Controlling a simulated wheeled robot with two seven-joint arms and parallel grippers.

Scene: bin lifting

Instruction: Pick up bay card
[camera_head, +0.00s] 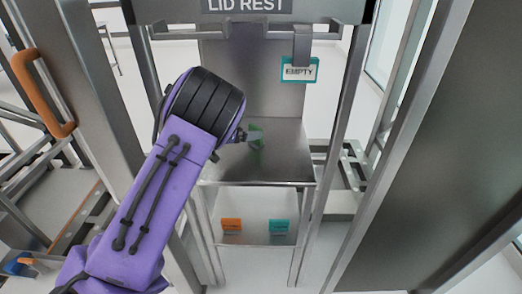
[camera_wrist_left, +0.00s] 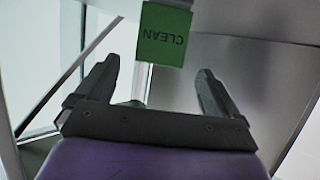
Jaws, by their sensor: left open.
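A green card (camera_wrist_left: 163,38) marked "CLEAN" appears upside down in the left wrist view, just beyond the gap between my left fingertips. It is seen in the head view as a small green patch (camera_head: 258,131), partly hidden by the gripper. My left gripper (camera_wrist_left: 158,75) is open with nothing between its fingers. In the head view the left gripper (camera_head: 250,138) is over the metal shelf (camera_head: 285,168). A teal-framed card (camera_head: 299,71) marked "EMPTY" hangs from a bracket at the upper right. My right gripper is not in view.
A bar marked "LID REST" (camera_head: 245,6) crosses the top. Metal posts (camera_head: 346,85) flank the bay. An orange card (camera_head: 231,226) and a teal card (camera_head: 279,227) are low on the frame. A panel with an orange handle (camera_head: 42,92) stands at left.

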